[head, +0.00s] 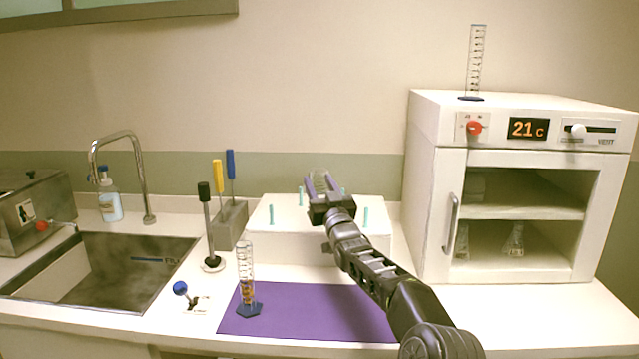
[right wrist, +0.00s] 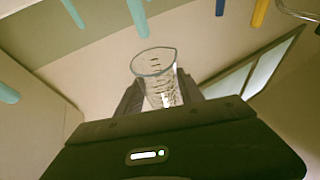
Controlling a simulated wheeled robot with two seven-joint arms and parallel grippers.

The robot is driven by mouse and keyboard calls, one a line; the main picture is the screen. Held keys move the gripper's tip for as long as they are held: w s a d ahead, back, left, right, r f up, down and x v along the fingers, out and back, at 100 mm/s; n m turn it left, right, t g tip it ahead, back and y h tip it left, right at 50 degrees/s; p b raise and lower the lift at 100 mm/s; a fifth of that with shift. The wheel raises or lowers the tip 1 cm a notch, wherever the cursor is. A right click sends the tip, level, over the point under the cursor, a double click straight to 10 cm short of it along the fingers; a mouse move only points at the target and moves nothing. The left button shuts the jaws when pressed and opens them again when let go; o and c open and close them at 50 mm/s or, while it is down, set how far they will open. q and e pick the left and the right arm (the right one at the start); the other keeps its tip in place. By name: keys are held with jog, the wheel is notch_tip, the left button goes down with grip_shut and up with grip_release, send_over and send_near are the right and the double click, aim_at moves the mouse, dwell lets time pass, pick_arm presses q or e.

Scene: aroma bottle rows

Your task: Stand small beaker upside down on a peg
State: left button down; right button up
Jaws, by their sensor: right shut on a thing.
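My right gripper (head: 322,183) is above the white peg block (head: 290,248) at the back of the counter. In the right wrist view it is shut on a small clear beaker (right wrist: 155,72) with dark graduation marks, whose open rim points away from the palm. The beaker is hard to make out in the head view, hidden by the gripper. Teal pegs stand up from the block, one at the front left (head: 271,214), one at the front right (head: 365,217), others behind. Pegs also show in the right wrist view (right wrist: 138,14), apart from the beaker. My left gripper is out of view.
A graduated cylinder (head: 246,280) stands on the purple mat (head: 330,315). Left are a grey holder (head: 230,225) with yellow- and blue-handled tools, a black-handled stand (head: 206,225) and the sink (head: 100,270). A white oven (head: 425,190) stands on the right.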

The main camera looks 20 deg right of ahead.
aim_at(321, 230)
jog(key=shift+f+b, duration=3.55)
jog(key=shift+f, duration=0.6)
jog(key=o, duration=1.5)
jog(key=shift+c, duration=0.2)
jog(key=shift+s, duration=0.2)
jog(key=shift+s+f+b, duration=0.2)
jog(key=shift+s+b, duration=0.15)
jog(key=shift+s, duration=0.2)
jog(key=s+b, duration=0.1)
jog(key=s, duration=1)
jog(key=shift+s+b, duration=0.35)
jog(key=shift+b, duration=0.05)
